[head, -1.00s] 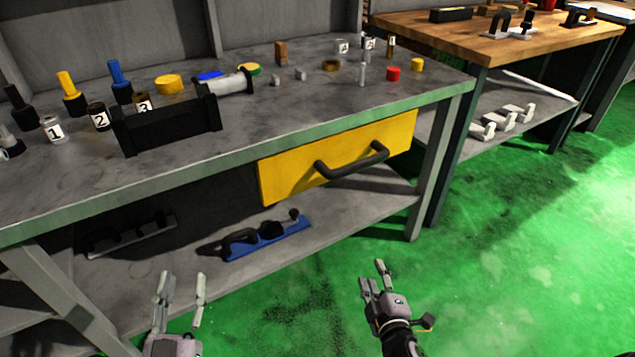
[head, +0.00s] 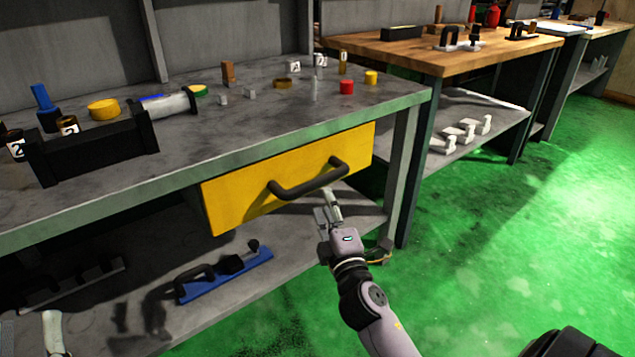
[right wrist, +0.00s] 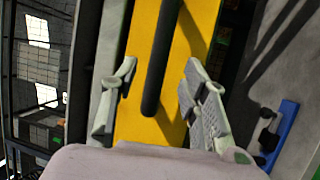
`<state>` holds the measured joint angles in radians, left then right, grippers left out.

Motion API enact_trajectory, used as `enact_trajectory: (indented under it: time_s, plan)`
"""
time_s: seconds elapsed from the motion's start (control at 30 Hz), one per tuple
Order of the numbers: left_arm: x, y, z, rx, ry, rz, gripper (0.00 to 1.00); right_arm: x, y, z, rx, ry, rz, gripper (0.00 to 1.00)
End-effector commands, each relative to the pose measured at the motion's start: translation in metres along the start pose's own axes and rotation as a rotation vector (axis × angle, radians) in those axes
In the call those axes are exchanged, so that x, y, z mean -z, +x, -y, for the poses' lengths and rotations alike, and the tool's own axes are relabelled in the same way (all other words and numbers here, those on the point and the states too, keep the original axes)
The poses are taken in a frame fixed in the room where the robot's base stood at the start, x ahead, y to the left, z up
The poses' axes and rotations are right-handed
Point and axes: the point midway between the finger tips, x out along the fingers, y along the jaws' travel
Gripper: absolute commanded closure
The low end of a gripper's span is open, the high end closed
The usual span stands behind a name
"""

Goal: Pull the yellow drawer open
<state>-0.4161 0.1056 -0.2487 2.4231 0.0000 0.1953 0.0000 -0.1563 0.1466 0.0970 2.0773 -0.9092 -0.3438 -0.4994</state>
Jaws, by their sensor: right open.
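The yellow drawer (head: 235,195) sits under the grey workbench top, its front close to the bench edge. Its dark bar handle (head: 308,180) stands out from the front. My right gripper (head: 328,204) is open just below and in front of the handle's right half. In the right wrist view, the handle (right wrist: 160,60) runs between the two spread fingers of my right gripper (right wrist: 160,78), with gaps on both sides, against the yellow drawer front (right wrist: 140,110). My left gripper (head: 53,335) shows only in part at the lower left corner, away from the drawer.
The bench top (head: 250,115) holds a black holder (head: 95,150), a red cylinder (head: 347,87) and several small parts. A blue tool (head: 225,277) lies on the lower shelf. A bench leg (head: 402,165) stands right of the drawer. Green floor (head: 480,260) is open in front.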

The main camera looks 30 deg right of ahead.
Motion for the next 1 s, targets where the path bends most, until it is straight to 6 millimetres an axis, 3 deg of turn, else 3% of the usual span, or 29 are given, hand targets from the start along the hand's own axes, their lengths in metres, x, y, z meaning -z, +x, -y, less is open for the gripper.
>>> enact_trajectory:
  time_s: [0.2, 0.4, 0.8, 1.0]
  plan:
    - [0.007, -0.001, -0.001, -0.002, -0.001, -0.042, 0.60, 0.000, 0.046, 0.000, -0.002, -0.002, 0.000, 0.59]
    - [0.018, -0.002, -0.002, -0.005, -0.005, -0.102, 0.60, 0.000, 0.070, 0.001, 0.000, -0.001, 0.000, 0.59]
    - [0.021, -0.002, -0.003, -0.005, -0.005, -0.122, 0.60, 0.000, 0.077, 0.001, 0.002, 0.001, 0.000, 0.59]
    - [0.021, -0.002, -0.003, -0.005, -0.005, -0.121, 0.60, 0.000, 0.076, 0.001, 0.001, 0.001, 0.000, 0.72]
